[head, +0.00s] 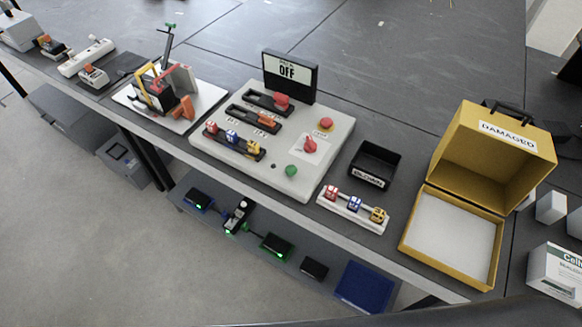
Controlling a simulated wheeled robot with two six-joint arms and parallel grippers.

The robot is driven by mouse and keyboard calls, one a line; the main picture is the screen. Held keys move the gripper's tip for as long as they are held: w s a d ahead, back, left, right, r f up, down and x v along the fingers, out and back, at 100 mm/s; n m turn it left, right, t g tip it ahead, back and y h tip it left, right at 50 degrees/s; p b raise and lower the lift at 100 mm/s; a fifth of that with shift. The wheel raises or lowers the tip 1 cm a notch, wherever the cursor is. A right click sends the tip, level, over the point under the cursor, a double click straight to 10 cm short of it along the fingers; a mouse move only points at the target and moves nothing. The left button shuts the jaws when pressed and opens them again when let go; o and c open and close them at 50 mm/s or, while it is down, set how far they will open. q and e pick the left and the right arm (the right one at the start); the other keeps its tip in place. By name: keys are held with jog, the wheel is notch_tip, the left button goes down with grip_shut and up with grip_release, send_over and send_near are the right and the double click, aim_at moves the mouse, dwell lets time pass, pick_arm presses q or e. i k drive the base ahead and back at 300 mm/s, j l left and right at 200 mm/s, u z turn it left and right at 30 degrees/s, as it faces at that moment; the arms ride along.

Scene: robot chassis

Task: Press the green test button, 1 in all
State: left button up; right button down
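The green test button (291,170) is a small round green knob near the front edge of a light grey control panel (228,168). The panel lies on the dark workbench, in the middle of the head view. A sign (288,72) reading "OFF" stands at the panel's back. A red button (326,124) and a red rotary knob (309,145) sit behind the green one. Sliders with red and orange handles and a row of red, blue and yellow pieces are on the panel's left part. Neither of my grippers shows in this view.
A small black bin (374,163), a white strip with coloured blocks (353,208) and an open yellow case (490,150) marked "DAMAGED" stand right of the panel. A fixture (172,102) stands left. Several devices lie on a lower shelf (228,238).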

aim_at(291, 170)
jog(key=j+z, duration=0.15)
jog(key=z, duration=0.25)
jog(key=i+j+z, duration=0.1)
jog(key=z, duration=0.25)
jog(key=i+j+z, duration=0.25)
jog(key=j, duration=0.75)
jog(key=k+j+z, duration=0.2)
jog(key=j, duration=0.75)
jog(key=i, duration=0.1)
